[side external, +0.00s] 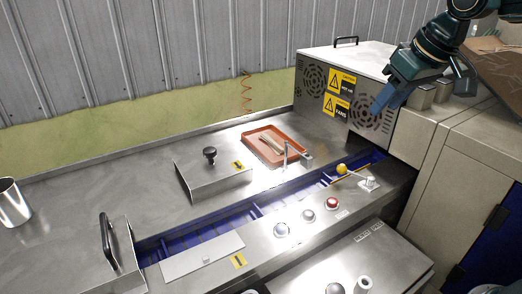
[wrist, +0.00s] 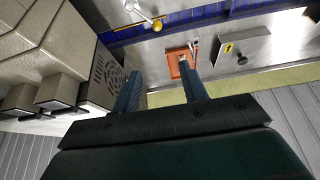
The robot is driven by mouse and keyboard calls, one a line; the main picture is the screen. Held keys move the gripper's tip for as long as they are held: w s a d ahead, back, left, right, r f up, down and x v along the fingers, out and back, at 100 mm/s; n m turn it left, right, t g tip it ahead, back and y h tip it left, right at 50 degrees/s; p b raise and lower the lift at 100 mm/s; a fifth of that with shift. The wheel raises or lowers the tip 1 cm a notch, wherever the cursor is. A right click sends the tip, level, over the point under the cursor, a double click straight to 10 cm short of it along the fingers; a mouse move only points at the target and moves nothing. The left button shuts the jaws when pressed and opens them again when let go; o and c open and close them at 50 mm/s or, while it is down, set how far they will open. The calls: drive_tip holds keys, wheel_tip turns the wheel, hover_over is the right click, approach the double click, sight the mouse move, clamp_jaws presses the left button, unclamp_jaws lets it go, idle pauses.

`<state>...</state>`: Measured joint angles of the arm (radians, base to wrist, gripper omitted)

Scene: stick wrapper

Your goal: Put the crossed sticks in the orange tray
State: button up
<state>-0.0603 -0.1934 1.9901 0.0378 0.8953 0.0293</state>
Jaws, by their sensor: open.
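The orange tray (side external: 278,147) lies on the steel deck at centre, and several pale sticks (side external: 271,145) seem to lie together in it. In the wrist view the tray (wrist: 174,66) is small and far off, partly behind a finger. A thin yellow-tan strip, perhaps a stick (side external: 339,179), lies by the blue channel near the yellow-knobbed lever; it also shows in the wrist view (wrist: 131,26). I cannot tell whether it crosses another. My gripper (side external: 379,108) is open and empty, high at the right, well away from tray and channel; its two fingers (wrist: 162,66) stand apart.
The blue channel (side external: 195,235) runs along the deck. A lever with a yellow knob (side external: 342,169) stands beside it. A vented steel box (side external: 335,85) stands behind, near my gripper. A black-knobbed cover (side external: 212,178) lies left of the tray. A metal cup (side external: 13,205) is far left.

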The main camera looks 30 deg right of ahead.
drive_tip(key=s+f, duration=0.3)
drive_tip(key=s, duration=0.6)
drive_tip(key=s+d+f, duration=0.1)
drive_tip(key=s+f, duration=0.2)
drive_tip(key=s, duration=0.5)
drive_tip(key=shift+s+d, duration=0.2)
drive_tip(key=shift+s, duration=0.2)
